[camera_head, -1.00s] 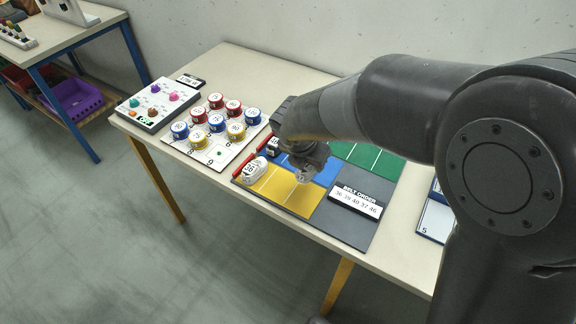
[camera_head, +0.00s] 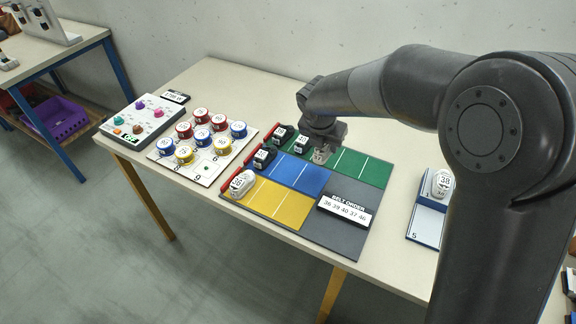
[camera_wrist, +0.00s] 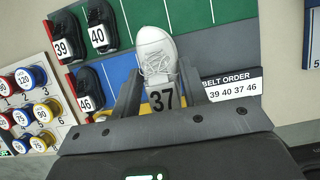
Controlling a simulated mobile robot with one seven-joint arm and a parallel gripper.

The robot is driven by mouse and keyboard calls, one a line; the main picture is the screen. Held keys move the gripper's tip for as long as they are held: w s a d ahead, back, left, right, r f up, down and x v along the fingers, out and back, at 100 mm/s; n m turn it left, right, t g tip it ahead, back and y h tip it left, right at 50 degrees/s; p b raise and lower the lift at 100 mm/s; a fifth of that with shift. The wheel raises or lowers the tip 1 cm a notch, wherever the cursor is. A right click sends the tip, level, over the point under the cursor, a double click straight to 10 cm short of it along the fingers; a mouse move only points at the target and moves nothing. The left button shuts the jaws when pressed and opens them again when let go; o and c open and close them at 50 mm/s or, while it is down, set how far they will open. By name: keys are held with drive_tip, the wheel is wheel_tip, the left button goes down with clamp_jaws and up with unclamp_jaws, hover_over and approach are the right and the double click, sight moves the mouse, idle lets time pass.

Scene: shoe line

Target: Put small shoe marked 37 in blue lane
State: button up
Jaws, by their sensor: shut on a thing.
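My gripper (camera_wrist: 153,95) is shut on the white shoe marked 37 (camera_wrist: 157,58), with a finger on each side of it. In the head view the shoe (camera_head: 320,156) hangs below my gripper (camera_head: 322,143), near the border of the green and blue lanes. I cannot tell whether it touches the mat. The blue lane (camera_head: 300,175) has a black shoe marked 46 (camera_wrist: 87,90) at its left end, also visible in the head view (camera_head: 264,158). The blue area right of that shoe looks clear, partly hidden by my gripper in the wrist view.
Black shoes marked 39 (camera_wrist: 68,38) and 40 (camera_wrist: 101,27) stand in the green lane (camera_head: 362,168). A white shoe (camera_head: 240,183) is in the yellow lane (camera_head: 283,205). A belt order sign (camera_head: 344,207) lies on the grey area. Another white shoe (camera_head: 441,184) is at right.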

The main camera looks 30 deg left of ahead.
drive_tip(key=a+f, duration=0.2)
drive_tip(key=a, duration=0.1)
drive_tip(key=s+a+f, duration=0.1)
drive_tip(key=a+f, duration=0.1)
drive_tip(key=a, duration=0.1)
drive_tip(key=s+a+f, duration=0.1)
drive_tip(key=a+f, duration=0.1)
drive_tip(key=a, duration=0.2)
drive_tip(key=shift+s+f, duration=0.1)
drive_tip(key=shift+f, duration=2)
drive_tip(key=shift+f, duration=0.1)
drive_tip(key=o, duration=1)
drive_tip(key=v, duration=1.2)
drive_tip(key=shift+r, duration=0.25)
